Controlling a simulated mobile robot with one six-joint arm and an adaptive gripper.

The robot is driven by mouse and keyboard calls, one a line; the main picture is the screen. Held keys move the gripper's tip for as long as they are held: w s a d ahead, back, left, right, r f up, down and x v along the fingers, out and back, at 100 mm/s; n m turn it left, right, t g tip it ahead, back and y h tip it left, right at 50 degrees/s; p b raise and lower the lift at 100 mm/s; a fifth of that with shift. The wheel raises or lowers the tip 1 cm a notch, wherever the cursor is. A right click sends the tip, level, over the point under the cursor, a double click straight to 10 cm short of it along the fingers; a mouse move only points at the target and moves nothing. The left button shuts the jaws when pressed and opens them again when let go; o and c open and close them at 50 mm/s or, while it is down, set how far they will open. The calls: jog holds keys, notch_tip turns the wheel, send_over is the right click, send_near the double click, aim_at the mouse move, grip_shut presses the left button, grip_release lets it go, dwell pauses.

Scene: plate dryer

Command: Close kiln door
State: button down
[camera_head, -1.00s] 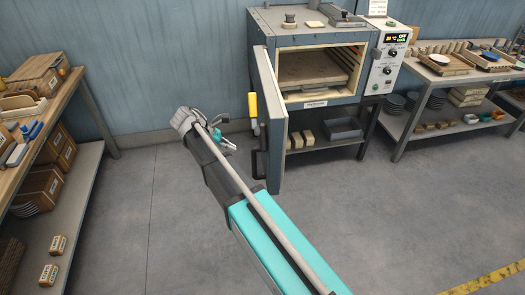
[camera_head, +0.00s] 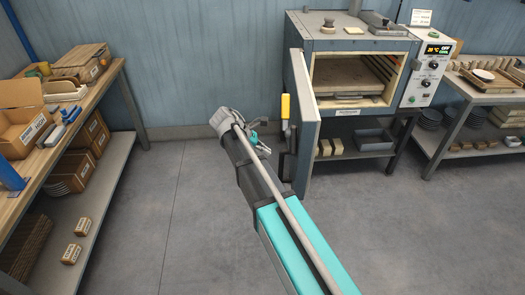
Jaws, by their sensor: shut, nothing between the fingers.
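The kiln (camera_head: 352,45) stands at the back, right of centre, on a dark stand. Its door (camera_head: 303,125) is wide open, hinged on the left side and swung out toward me. A yellow handle (camera_head: 285,106) shows on the door's left face. The chamber (camera_head: 360,78) is open to view, with a shelf inside. My gripper (camera_head: 262,146) is at the end of my arm, just left of the door's lower part. It is small in the picture and shut, with nothing in it. Whether it touches the door cannot be told.
A wooden workbench (camera_head: 112,85) with boxes and tools stands at the left. A second table (camera_head: 455,85) with trays and plates stands at the right of the kiln. Blocks and a grey bin (camera_head: 375,140) are under the kiln. The floor (camera_head: 195,215) between is clear.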

aim_at(297, 164)
jog(key=d+f+b, duration=0.4)
jog(key=d, duration=0.5)
jog(key=shift+s+f, duration=0.35)
jog(key=shift+s, duration=0.1)
